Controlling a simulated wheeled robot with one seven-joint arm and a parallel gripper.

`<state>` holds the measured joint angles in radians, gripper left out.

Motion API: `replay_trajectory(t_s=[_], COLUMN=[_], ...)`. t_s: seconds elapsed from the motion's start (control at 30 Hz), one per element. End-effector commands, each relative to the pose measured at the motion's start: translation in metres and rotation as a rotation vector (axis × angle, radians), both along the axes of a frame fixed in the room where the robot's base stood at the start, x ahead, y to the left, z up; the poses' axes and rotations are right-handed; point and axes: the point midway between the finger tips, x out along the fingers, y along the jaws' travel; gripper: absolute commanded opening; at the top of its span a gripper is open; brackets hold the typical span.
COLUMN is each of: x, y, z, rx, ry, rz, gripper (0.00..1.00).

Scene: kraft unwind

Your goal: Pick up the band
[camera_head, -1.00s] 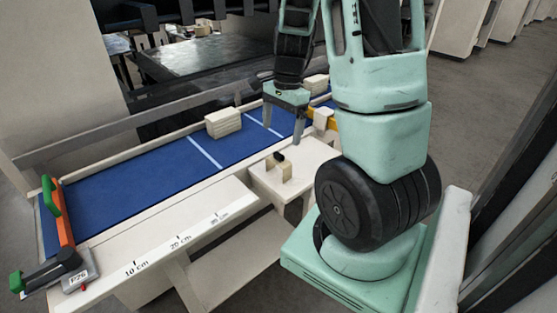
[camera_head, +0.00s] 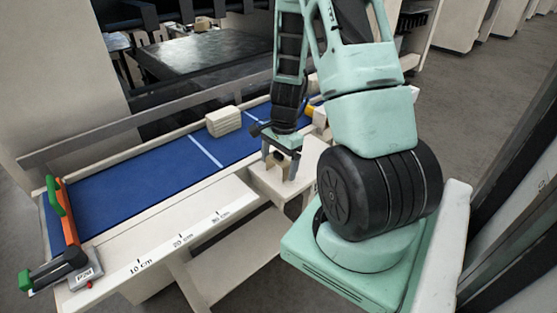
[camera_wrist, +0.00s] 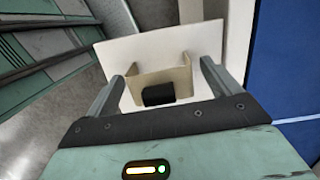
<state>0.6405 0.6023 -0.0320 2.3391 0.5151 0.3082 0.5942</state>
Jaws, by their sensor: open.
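The band appears to be the small black piece (camera_wrist: 158,94), seen in the wrist view at a beige U-shaped holder (camera_wrist: 160,74). The holder stands on a small white side shelf (camera_head: 262,185). My gripper (camera_head: 278,168) is open above the holder, fingers pointing down. In the wrist view, the fingers (camera_wrist: 168,66) lie left and right of the holder and the black piece, with gaps on both sides. I cannot tell how far down the fingertips reach beside the piece. The head view shows the piece only in part between the fingers.
A blue belt table (camera_head: 130,190) with white cross lines runs behind the shelf. An orange and green bar (camera_head: 62,212) is at the left end.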

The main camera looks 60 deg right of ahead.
Motion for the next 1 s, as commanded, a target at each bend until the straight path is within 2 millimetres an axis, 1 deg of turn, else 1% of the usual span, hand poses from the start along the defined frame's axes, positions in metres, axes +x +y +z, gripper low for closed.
replay_trajectory(t_s=[0.17, 0.2, 0.27, 0.3, 0.33, 0.37, 0.63, 0.77, 0.87, 1.0], x=[0.000, 0.000, 0.000, 0.000, 0.000, 0.000, 0.000, 0.000, 0.001, 0.001], y=[0.000, 0.000, 0.000, 0.000, 0.000, 0.000, 0.000, 0.000, -0.001, 0.000], z=[0.000, 0.000, 0.000, 0.000, 0.000, 0.000, 0.000, 0.003, 0.011, 0.029], rx=[0.000, 0.000, 0.000, 0.000, 0.000, 0.000, 0.000, -0.001, -0.002, -0.003], ry=[0.000, 0.000, 0.000, 0.000, 0.000, 0.000, 0.000, -0.001, -0.002, -0.005], rz=[0.000, 0.000, 0.000, 0.000, 0.000, 0.000, 0.000, 0.001, 0.003, 0.002], gripper=[0.89, 0.86, 0.70, 0.58, 0.50, 0.46, 0.46, 0.46, 0.46, 0.46])
